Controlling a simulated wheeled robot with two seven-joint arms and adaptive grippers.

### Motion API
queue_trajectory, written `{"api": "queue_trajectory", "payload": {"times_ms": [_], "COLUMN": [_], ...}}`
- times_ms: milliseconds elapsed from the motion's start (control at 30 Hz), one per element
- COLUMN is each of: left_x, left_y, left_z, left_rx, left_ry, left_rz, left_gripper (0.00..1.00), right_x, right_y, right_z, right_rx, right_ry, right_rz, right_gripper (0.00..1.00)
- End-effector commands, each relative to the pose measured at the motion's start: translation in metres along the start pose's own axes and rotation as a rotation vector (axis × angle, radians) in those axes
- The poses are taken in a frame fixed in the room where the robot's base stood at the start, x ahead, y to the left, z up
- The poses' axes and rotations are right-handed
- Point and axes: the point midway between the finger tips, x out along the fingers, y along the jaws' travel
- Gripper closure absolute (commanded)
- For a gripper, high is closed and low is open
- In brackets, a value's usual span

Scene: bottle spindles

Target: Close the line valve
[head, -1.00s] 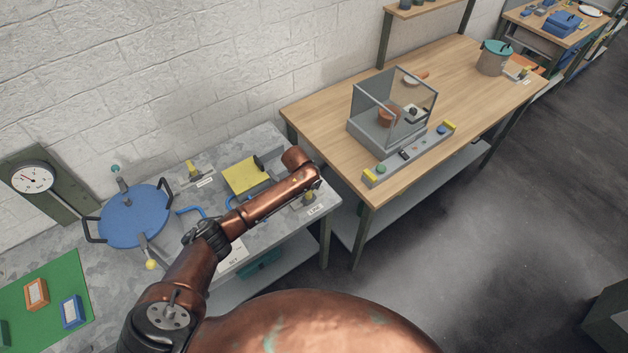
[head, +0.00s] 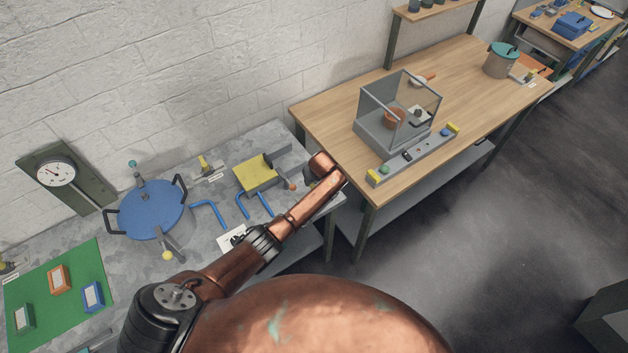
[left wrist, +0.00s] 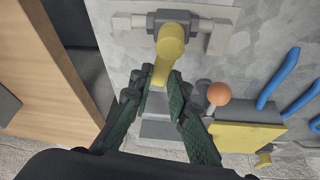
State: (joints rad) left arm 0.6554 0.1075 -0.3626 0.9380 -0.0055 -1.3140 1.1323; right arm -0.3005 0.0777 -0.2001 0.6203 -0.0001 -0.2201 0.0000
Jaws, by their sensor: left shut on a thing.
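The line valve shows in the left wrist view as a grey pipe body (left wrist: 220,38) with a yellow lever handle (left wrist: 172,42). The handle reaches down between the fingers of my left gripper (left wrist: 160,84), which is shut on it. In the head view, my left arm covers this gripper and the valve at the right end of the grey bench. My right gripper is in neither view.
A yellow block (head: 256,172) with an orange-ball lever (left wrist: 219,94) stands close beside the gripper. Blue hooks (head: 210,211), a blue round lid (head: 150,208) and another yellow-handled valve (head: 204,163) are on the grey bench (head: 270,138). A wooden table (head: 330,118) adjoins at right.

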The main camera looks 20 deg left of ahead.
Motion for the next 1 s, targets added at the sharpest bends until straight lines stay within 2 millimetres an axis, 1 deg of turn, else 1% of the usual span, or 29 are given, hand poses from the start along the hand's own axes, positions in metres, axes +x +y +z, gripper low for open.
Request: {"api": "queue_trajectory", "payload": {"times_ms": [200,400,600,1000], "left_x": [0.0007,0.0002,0.0,-0.0001], "left_y": [-0.0043,-0.0069,-0.0085,-0.0092], "left_z": [0.0017,0.0018,0.0011,0.0007], "left_rx": [-0.128,-0.198,-0.23,-0.235], "left_ry": [-0.003,-0.002,-0.001,-0.001], "left_rz": [-0.054,-0.083,-0.095,-0.098], "left_gripper": [1.0,1.0,1.0,1.0], "right_x": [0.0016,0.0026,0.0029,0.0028], "right_y": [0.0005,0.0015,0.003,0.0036], "right_z": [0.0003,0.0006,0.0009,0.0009], "right_rx": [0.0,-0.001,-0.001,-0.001], "right_ry": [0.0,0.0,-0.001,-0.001], "right_rz": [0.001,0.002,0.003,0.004], "right_gripper": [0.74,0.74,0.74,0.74]}}
